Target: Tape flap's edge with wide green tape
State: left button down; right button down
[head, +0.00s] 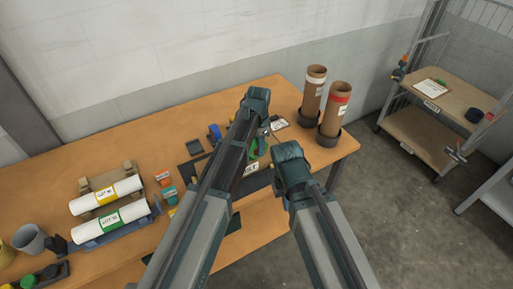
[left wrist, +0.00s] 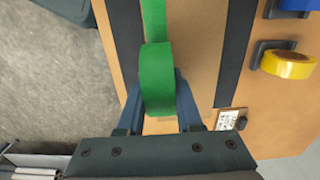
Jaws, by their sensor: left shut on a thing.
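A wide green tape roll (left wrist: 157,80) is between the blue fingers of my left gripper (left wrist: 158,100), which is shut on it. A green strip (left wrist: 153,18) runs from the roll up the picture, over a tan surface (left wrist: 205,50) flanked by dark bands. Whether that surface is the flap, I cannot tell. In the head view the roll (head: 264,147) shows small below my left gripper (head: 263,135), and the arm hides much of the work area. My right gripper (head: 291,172) is lower and to the right; its fingers are hidden behind its wrist.
A yellow tape roll (left wrist: 288,65) sits in a dark holder. Two brown tubes (head: 335,108) stand at the right end of the table (head: 110,150). Two white rolls (head: 110,223) lie at left, with small boxes (head: 168,190) beside them. A shelf cart (head: 430,135) stands beyond open floor.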

pick_arm(q)
jog(key=shift+w+d, duration=0.1)
jog(key=shift+d, duration=0.1)
jog(key=shift+w+d, duration=0.35)
jog(key=shift+d, duration=0.05)
dwell(0.4)
jog(key=shift+w+d, duration=0.25)
jog(key=shift+d, duration=0.25)
dwell(0.4)
jog(key=shift+w+d, duration=0.4)
jog(key=shift+d, duration=0.05)
